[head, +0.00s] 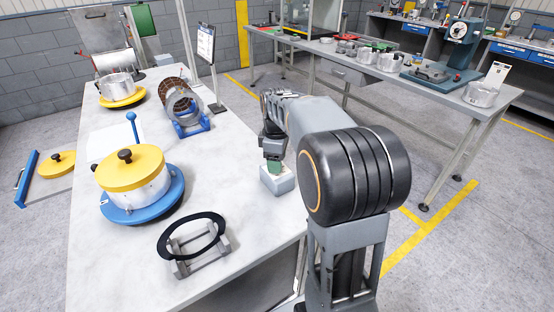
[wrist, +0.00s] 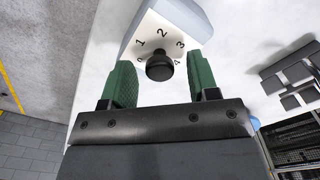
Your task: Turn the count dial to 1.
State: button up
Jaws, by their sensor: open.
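The count dial is a black round knob (wrist: 159,68) on the pale face of a small box (wrist: 186,16). The digits 1, 2, 3 and 4 arc around the knob, with a partly hidden mark near the left finger. My gripper (wrist: 160,72) is open, with a green finger on each side of the knob and a visible gap to both. In the head view, my gripper (head: 273,160) is just above the dial box (head: 277,183) near the table's right edge; the knob is hidden there.
On the white table (head: 120,265) stand a yellow-lidded drum (head: 145,186) on a blue base, a black ring on a grey stand (head: 186,262), a blue cradle with a metal ring (head: 190,122) and a sign post (head: 206,50). Bare tabletop lies left of the dial box.

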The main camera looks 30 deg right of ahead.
jog(key=c, duration=0.9)
jog(key=shift+r, duration=0.1)
jog(key=m+p, duration=0.2)
jog(key=m, duration=0.4)
jog(key=m+p, duration=0.2)
jog(key=m, duration=0.3)
jog(key=shift+m, duration=0.5)
jog(key=o, duration=0.9)
